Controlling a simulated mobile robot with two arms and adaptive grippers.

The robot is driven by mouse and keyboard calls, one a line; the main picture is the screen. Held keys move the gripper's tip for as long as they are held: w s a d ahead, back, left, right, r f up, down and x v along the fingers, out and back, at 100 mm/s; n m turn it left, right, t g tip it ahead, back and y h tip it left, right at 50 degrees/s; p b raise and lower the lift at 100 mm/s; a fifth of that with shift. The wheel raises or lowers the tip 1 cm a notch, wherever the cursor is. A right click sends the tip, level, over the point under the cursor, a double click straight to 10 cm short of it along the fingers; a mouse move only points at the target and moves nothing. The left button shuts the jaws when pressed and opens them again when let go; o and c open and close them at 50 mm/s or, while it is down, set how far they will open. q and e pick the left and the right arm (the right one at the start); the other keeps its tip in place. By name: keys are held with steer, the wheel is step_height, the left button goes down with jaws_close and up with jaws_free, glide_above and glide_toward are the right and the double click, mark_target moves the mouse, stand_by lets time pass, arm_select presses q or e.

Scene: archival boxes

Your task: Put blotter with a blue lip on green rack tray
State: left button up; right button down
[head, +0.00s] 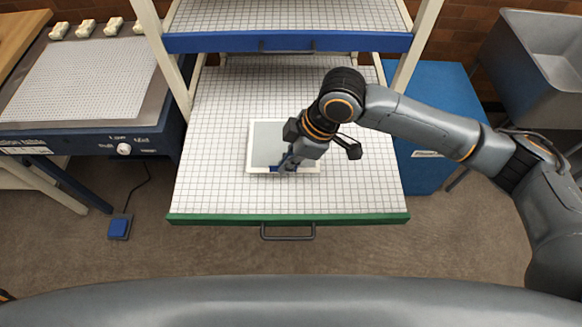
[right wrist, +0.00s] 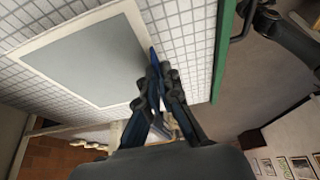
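The blotter (head: 268,143) is a grey sheet with a white border. It lies over the gridded surface of the pulled-out green-fronted rack tray (head: 287,218), left of its middle; whether it touches the tray all over, I cannot tell. In the right wrist view, the blotter (right wrist: 85,60) fills the upper left, and its blue lip (right wrist: 153,56) shows at the fingertips. My right gripper (head: 284,167) is at the blotter's front edge, its fingers closed together on the blue lip. The gripper also shows in the right wrist view (right wrist: 158,80). My left gripper is out of view.
A blue-fronted tray (head: 240,42) sits above and behind the green one. A suction-table-like bench (head: 85,80) with a control knob stands at left, with a blue foot pedal (head: 120,227) on the floor. A blue cabinet (head: 435,90) and a grey sink (head: 545,50) stand at right.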

steer(key=f, duration=0.3)
steer(key=shift+d+f, duration=0.2)
steer(key=shift+d, duration=0.2)
steer(key=shift+f, duration=0.25)
steer(key=shift+f, duration=0.15)
steer(key=c, duration=1.5)
jaws_free()
steer(key=v, duration=1.2)
